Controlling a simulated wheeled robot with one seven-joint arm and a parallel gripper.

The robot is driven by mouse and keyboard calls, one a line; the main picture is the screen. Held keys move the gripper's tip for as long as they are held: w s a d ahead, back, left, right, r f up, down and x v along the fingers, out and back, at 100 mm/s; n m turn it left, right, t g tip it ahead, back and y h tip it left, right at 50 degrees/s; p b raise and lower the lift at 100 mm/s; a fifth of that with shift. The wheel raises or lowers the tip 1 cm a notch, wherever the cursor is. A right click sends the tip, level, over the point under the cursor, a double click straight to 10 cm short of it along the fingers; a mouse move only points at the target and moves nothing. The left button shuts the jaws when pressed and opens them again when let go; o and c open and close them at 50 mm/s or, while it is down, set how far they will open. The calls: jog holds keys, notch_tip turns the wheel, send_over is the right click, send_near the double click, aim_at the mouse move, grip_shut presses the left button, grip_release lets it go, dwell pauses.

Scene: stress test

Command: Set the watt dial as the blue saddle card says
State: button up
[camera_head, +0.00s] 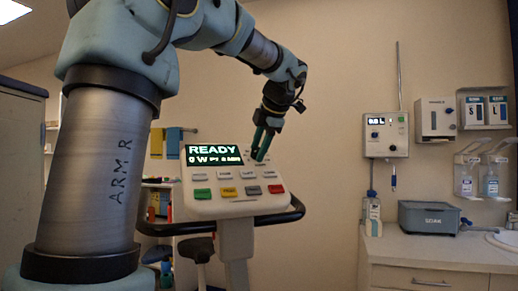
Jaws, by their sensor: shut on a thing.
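The console (232,200) stands tilted on a post in the middle of the picture. Its dark screen (213,154) reads "READY" in green, with a smaller second line that starts with "0 W". My gripper (259,157) reaches down to the panel right of the screen, its green fingers shut on what seems to be the watt dial. The fingers hide nearly all of the dial, so I cannot read its setting. Small markings show around it. A dark saddle (197,248) shows partly behind the console. I cannot make out a blue card on it.
Grey, green, yellow and red buttons sit below the screen. A black handlebar (290,213) curves around the console. At right, a counter (440,252) holds a grey box (428,218), with dispensers on the wall above. Blue and yellow cloths (174,141) hang behind.

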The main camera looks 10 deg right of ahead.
grip_shut()
